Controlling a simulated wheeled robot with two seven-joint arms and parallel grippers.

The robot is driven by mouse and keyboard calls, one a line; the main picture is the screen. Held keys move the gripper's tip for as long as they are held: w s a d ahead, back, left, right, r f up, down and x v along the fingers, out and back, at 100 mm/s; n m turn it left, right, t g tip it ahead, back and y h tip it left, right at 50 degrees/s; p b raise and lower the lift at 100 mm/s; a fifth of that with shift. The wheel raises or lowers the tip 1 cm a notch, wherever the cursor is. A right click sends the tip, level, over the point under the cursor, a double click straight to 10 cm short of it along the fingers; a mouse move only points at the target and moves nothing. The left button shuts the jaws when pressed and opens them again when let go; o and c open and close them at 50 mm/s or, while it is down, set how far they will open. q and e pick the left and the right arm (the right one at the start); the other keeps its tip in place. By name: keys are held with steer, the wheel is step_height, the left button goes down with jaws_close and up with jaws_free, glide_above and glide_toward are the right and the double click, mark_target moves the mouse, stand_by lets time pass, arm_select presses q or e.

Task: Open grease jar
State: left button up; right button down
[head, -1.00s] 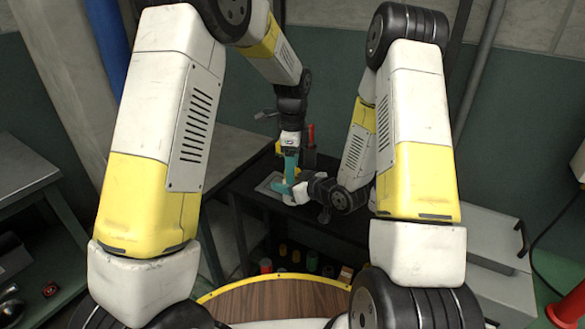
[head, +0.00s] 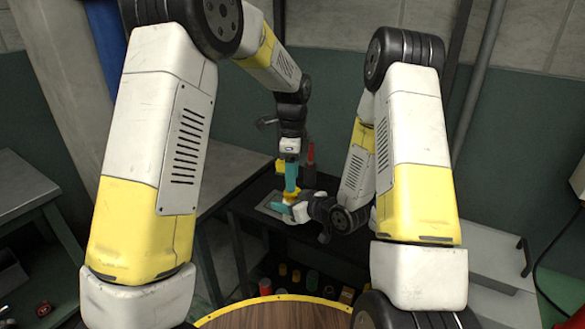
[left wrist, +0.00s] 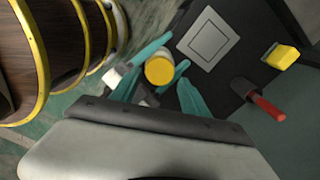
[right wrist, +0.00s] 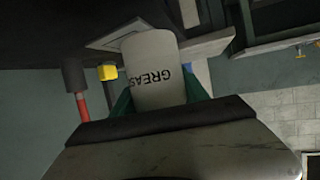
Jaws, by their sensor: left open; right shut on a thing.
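The grease jar (right wrist: 152,75) is white with "GREASE" printed on it, upside down in the right wrist view. My right gripper (head: 297,211) is shut on it, its teal fingers on both sides of the body. The jar's yellow lid (left wrist: 159,70) faces my left gripper in the left wrist view; in the head view the lid (head: 288,200) shows just below the left fingertips. My left gripper (left wrist: 158,90) is open, its teal fingers on either side of the lid. I cannot tell whether they touch it or whether the lid is loose.
A dark table holds a grey square plate (left wrist: 208,40), a yellow block (left wrist: 284,56) and a red-handled tool (left wrist: 267,105). A wooden surface with yellow edging (head: 280,315) is in front. Several small coloured containers (head: 310,283) stand low below the table.

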arm_select(q)
steer(key=shift+f, duration=1.95)
jaws_close()
steer(key=shift+o, duration=1.5)
jaws_free()
